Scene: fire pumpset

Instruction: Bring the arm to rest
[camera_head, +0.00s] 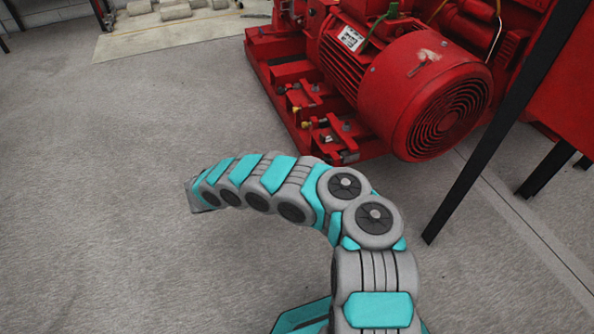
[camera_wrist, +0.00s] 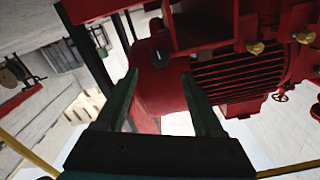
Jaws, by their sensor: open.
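My arm (camera_head: 285,190) shows in the head view. It rises from the bottom right of centre, bends over and reaches to the left above the grey floor. The far end of the arm is at the left, and the fingers cannot be made out there. In the wrist view my gripper (camera_wrist: 162,98) shows two dark fingers spread apart with nothing between them. Beyond the fingers in that view is the red pump machinery, apart from them as far as I can tell.
A red motor (camera_head: 425,95) on a red base frame (camera_head: 290,95) stands beyond the arm. A black post (camera_head: 500,130) slants down at the right, beside a red panel (camera_head: 570,90). Pale rolls (camera_head: 175,10) lie at the far back. The grey floor (camera_head: 100,200) at left is clear.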

